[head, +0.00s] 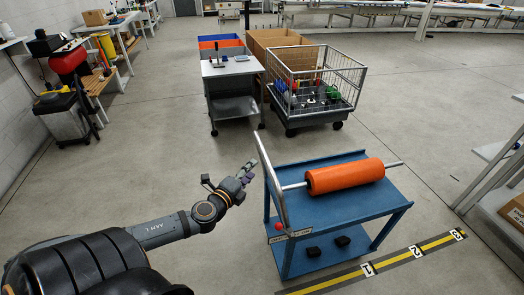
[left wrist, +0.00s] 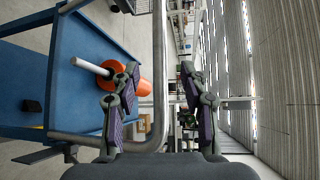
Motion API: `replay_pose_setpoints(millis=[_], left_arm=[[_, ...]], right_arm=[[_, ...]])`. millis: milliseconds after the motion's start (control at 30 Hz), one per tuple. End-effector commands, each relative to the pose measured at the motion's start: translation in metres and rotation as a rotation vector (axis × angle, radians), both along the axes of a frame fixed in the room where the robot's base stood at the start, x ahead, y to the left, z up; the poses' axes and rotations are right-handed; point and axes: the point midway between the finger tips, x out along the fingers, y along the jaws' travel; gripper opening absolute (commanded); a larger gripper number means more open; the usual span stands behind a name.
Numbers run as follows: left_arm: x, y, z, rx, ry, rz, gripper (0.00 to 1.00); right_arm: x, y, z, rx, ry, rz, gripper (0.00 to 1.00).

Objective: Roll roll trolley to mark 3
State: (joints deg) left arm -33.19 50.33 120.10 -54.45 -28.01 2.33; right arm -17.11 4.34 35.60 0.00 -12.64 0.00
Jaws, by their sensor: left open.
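The blue roll trolley (head: 335,208) stands on the floor with an orange roll (head: 345,176) on a grey shaft across its top. Its grey push handle (head: 270,180) rises at its left end. The floor strip has mark 3 (head: 457,235) at its far right end; the trolley stands alongside mark 1 (head: 368,269). My left gripper (head: 247,172) is open beside the handle. In the left wrist view the handle bar (left wrist: 159,75) runs between the open fingers (left wrist: 155,105); contact cannot be told. My right gripper is not in view.
Mark 2 (head: 416,251) lies between the other marks. A wire cage cart (head: 318,85) and a grey table cart (head: 233,85) stand behind the trolley. A grey rack (head: 495,180) stands at the right edge. The floor between trolley and rack is clear.

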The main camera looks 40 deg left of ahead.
Motion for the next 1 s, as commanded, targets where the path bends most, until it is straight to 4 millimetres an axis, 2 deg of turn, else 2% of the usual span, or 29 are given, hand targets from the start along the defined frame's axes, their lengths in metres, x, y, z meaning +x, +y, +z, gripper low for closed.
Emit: replay_pose_setpoints(millis=[100,200,367,500,600,767,1000], left_arm=[[0.009,0.003,-0.003,-0.002,-0.001,0.008,0.45],[0.026,0.004,-0.005,-0.009,-0.005,0.007,0.45],[0.055,0.005,-0.006,-0.014,-0.006,0.006,0.45],[0.078,0.007,-0.007,-0.013,-0.003,0.006,0.45],[0.091,0.01,-0.009,-0.009,0.001,0.007,0.45],[0.101,0.01,-0.014,-0.006,0.001,0.003,0.45],[0.103,0.01,-0.016,-0.004,0.002,0.002,0.45]], right_arm=[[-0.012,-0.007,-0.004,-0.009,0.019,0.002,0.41],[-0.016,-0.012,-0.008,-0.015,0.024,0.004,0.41],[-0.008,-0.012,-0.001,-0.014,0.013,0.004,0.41],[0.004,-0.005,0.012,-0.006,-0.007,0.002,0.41],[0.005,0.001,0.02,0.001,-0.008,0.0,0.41],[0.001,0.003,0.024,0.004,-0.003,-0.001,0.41],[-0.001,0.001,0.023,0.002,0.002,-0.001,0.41]])
